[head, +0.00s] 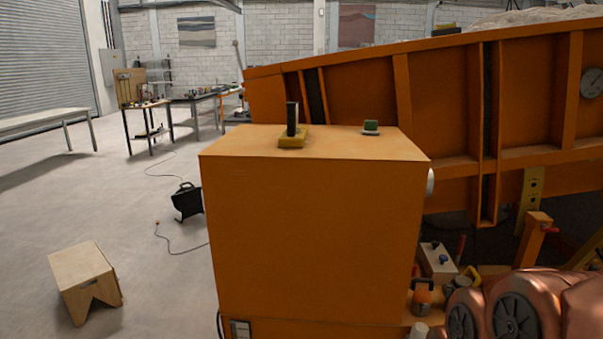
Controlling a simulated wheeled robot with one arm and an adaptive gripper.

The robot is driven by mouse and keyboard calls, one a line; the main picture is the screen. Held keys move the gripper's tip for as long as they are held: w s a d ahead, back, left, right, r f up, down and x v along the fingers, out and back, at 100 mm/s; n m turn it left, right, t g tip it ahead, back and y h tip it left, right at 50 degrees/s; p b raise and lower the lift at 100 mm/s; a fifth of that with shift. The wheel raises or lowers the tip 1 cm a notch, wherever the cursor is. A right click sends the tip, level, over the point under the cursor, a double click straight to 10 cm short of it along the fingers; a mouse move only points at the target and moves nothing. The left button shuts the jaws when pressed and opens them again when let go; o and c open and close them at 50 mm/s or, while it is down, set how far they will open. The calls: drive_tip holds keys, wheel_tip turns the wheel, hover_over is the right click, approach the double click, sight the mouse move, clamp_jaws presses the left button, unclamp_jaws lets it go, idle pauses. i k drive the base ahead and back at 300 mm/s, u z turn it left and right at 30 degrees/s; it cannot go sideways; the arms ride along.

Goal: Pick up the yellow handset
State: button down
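Reddish rounded links at the bottom right look like my own arm. My gripper does not show in the head view, and nothing is touching the yellow object.
A small green item (371,125) sits on the cabinet top to the right. The orange sandbed frame (435,95) rises behind and to the right. A low wooden stool (82,275) stands on the floor at left. Tools crowd the lower right. Floor at left is mostly free.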

sight(292, 137)
drive_tip(key=z, duration=2)
drive_tip(key=i, duration=2.1)
drive_tip(key=u, duration=2.85)
